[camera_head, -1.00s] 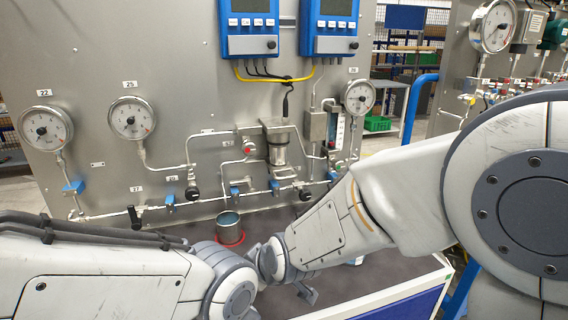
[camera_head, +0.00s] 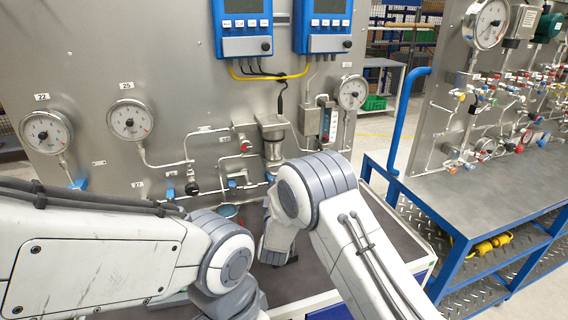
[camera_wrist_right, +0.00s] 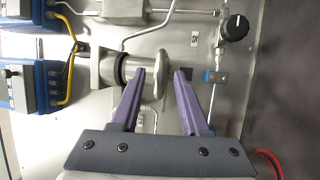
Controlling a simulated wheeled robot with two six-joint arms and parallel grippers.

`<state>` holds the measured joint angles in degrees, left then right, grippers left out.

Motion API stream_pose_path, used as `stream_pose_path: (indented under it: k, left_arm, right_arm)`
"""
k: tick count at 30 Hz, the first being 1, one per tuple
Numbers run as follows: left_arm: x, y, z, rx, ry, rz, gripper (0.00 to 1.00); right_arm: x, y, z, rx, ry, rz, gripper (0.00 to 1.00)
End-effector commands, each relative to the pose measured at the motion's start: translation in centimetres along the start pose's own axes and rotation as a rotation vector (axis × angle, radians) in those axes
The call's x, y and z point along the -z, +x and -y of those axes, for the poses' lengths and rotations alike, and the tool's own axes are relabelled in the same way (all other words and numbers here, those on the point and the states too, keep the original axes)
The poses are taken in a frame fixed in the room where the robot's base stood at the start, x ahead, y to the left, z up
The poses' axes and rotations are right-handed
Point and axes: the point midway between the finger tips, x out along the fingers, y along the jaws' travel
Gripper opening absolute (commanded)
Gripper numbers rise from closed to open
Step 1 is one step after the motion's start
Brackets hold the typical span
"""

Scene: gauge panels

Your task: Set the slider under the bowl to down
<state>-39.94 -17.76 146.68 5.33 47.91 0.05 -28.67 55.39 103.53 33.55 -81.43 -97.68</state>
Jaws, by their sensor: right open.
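The bowl (camera_head: 272,152) is a metal cylinder below a wider metal head on the panel, partly hidden by my right arm in the head view. In the right wrist view the picture is turned sideways, and the bowl (camera_wrist_right: 122,68) lies left of centre. My right gripper (camera_wrist_right: 160,72) is open, its purple fingertips on either side of the bowl's rounded metal lower end in the picture. I cannot tell whether they touch it. I cannot clearly make out the slider; the area under the bowl is mostly hidden in the head view. My left gripper is out of view.
A black knob (camera_wrist_right: 235,27) and a small blue-handled valve (camera_wrist_right: 215,76) sit on pipework near the right fingertips. Two blue gauge boxes (camera_head: 242,28) with cables hang above. A dark bench top (camera_head: 310,262) lies below, and a second panel (camera_head: 470,120) stands at right.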

Motion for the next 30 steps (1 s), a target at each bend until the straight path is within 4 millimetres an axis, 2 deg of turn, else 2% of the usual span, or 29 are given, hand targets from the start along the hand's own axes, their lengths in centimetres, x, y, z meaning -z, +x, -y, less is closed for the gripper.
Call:
stream_pose_path:
  k: [3, 9, 15, 23, 24, 26, 27, 28, 30]
  left_arm:
    - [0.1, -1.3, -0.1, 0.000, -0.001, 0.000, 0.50]
    - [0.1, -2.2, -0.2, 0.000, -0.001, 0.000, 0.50]
    - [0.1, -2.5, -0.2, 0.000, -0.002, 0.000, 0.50]
    - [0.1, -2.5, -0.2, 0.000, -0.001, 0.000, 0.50]
    - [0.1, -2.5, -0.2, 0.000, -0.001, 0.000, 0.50]
    - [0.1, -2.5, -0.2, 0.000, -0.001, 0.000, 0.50]
    - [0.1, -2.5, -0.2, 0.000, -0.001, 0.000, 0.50]
    - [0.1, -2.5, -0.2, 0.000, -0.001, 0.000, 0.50]
    - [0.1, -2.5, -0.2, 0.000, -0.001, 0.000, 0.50]
  right_arm:
    - [-0.1, 2.5, -0.3, -0.001, 0.002, 0.001, 0.45]
    - [0.0, 5.3, -0.2, 0.001, 0.001, 0.000, 0.45]
    - [0.0, 6.5, 0.0, 0.002, 0.001, -0.001, 0.45]
    - [0.0, 6.7, 0.0, 0.002, 0.001, -0.002, 0.45]
    - [0.0, 6.6, 0.0, 0.002, 0.001, -0.002, 0.41]
    - [0.0, 6.6, 0.0, 0.002, 0.001, -0.002, 0.18]
    - [0.0, 6.6, 0.0, 0.001, 0.001, -0.002, 0.03]
    - [0.0, 6.6, 0.0, 0.001, 0.002, -0.002, 0.00]
    - [0.0, 6.7, -0.1, 0.000, 0.002, -0.001, 0.00]
